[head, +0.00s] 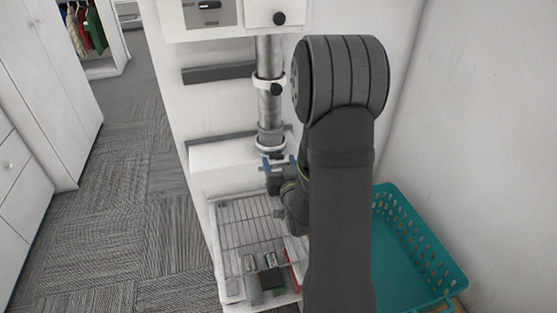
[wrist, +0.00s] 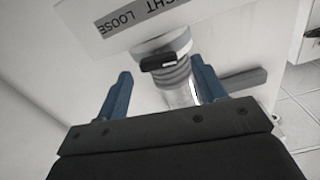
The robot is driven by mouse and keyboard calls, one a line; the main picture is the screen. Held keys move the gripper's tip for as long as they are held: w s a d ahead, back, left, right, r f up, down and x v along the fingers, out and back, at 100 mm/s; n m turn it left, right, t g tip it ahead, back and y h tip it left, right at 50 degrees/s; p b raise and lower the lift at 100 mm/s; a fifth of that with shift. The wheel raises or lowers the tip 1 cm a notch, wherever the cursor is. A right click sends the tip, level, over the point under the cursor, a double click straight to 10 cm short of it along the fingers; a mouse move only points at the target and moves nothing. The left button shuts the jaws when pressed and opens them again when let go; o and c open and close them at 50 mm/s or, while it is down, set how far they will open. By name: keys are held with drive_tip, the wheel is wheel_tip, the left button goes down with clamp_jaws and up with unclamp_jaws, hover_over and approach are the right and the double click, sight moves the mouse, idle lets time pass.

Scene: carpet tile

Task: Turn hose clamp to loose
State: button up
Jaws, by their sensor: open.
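The hose clamp is a pale collar (wrist: 181,45) with a black handle (wrist: 160,62) around the lower end of a grey ribbed hose (wrist: 178,78). A grey label (wrist: 125,22) beside it reads upside down, with "LOOSE" and part of another word ending in "GHT". The handle lies crosswise; I cannot tell which setting it is at. My gripper (head: 279,163) is open, with its blue fingers spread on either side of the handle in the wrist view and no visible contact. In the head view the clamp's handle is hard to make out beside the fingers.
The hose runs up a white unit past an upper collar (head: 268,82) with a black knob. Below is a wire rack (head: 240,215) with small items. A teal basket (head: 425,235) stands at the right. Carpet floor (head: 120,210) is clear at the left.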

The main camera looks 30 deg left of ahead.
drive_tip(key=shift+x, duration=0.9)
drive_tip(key=shift+c, duration=0.4)
drive_tip(key=c, duration=0.9)
drive_tip(key=shift+n, duration=0.8)
drive_tip(key=o, duration=1)
drive_tip(key=shift+s+d, duration=0.1)
